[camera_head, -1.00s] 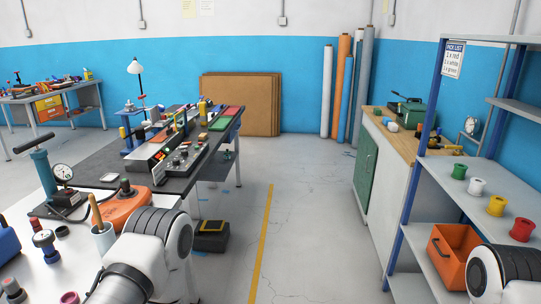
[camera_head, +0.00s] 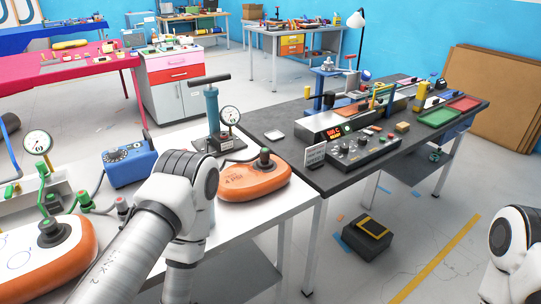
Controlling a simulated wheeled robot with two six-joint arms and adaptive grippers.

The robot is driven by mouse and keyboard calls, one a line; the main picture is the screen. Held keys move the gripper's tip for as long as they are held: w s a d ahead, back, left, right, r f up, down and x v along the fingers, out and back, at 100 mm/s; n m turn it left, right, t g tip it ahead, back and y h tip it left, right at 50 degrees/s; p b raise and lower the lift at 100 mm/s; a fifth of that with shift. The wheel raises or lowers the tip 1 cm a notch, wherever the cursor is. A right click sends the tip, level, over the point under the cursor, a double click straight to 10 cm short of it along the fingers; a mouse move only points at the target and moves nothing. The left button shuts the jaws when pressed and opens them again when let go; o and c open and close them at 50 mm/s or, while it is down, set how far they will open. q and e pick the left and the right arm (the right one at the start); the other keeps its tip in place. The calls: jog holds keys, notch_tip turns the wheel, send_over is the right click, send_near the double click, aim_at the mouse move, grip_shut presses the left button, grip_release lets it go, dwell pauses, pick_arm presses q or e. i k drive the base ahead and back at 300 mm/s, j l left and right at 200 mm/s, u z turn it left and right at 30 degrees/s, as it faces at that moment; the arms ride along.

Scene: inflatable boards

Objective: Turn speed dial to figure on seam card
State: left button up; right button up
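The seam machine (camera_head: 350,122) is a long unit on the dark bench top. Its front control box (camera_head: 364,148) carries several knobs and buttons. The speed dial is probably one of these knobs, but I cannot tell which, or its setting. A red lit display (camera_head: 334,132) sits above the box. My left arm reaches in at the front, short of the bench, and my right arm shows at the right edge. Neither gripper is visible.
The dark bench (camera_head: 281,146) adjoins a white table (camera_head: 262,208) with an orange inflatable (camera_head: 254,178), a hand pump (camera_head: 212,118) and a blue box (camera_head: 130,162). Red and green trays (camera_head: 437,117) lie right of the machine. A black box (camera_head: 367,238) is on the floor; open floor lies right.

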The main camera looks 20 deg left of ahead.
aim_at(363, 140)
jog(key=u, duration=0.2)
jog(key=i+l+u, duration=0.15)
jog(key=l, duration=0.2)
jog(key=i+l+u, duration=0.15)
jog(key=i+l, duration=0.15)
jog(key=i+l+u, duration=0.15)
jog(key=l, duration=0.3)
jog(key=i+l+u, duration=0.2)
jog(key=l, duration=0.2)
